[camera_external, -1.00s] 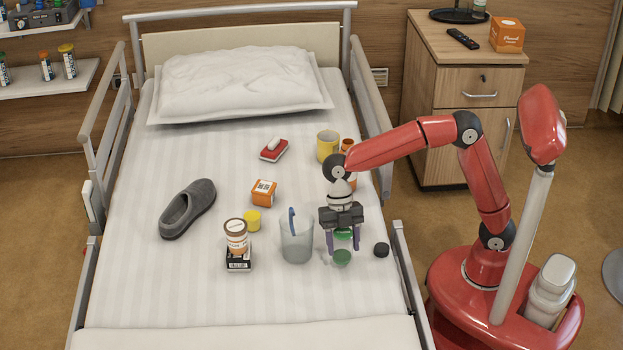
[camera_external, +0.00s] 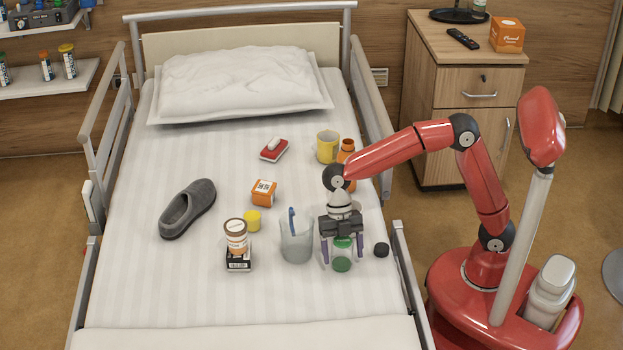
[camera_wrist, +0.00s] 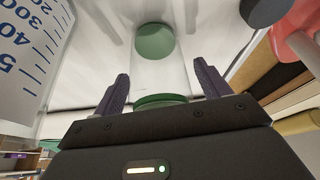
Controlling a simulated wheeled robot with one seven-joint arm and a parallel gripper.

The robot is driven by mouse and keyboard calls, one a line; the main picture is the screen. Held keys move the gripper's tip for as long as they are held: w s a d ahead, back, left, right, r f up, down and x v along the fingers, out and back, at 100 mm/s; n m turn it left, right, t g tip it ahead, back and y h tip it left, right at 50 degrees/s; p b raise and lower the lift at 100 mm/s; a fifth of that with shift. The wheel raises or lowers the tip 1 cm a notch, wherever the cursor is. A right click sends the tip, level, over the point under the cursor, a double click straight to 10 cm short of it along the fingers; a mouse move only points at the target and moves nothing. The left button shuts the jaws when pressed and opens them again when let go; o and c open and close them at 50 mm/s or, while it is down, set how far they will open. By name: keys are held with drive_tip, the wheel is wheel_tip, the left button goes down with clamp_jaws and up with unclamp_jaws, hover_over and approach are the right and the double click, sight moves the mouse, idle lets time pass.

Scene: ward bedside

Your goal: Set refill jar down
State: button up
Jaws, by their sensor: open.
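A clear jar with a green lid and a green base, which I take as the refill jar (camera_external: 342,264), is upright on the bed near its right side. My gripper (camera_external: 342,262) is above it, pointing down, with its fingers open on either side of the jar. In the wrist view the jar (camera_wrist: 155,42) lies between the two spread fingers (camera_wrist: 160,85), with gaps on both sides. The jar's clear wall is hard to make out.
A clear graduated cup (camera_external: 297,242) with a blue-handled item stands close left of the jar. A black cap (camera_external: 381,250) lies close right, near the bed rail (camera_external: 411,280). A yellow mug (camera_external: 327,147) and an orange bottle (camera_external: 347,150) stand behind. The front of the bed is clear.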

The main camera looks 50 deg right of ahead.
drive_tip(key=p+v, duration=0.2)
drive_tip(key=v, duration=1)
drive_tip(key=shift+r, duration=0.15)
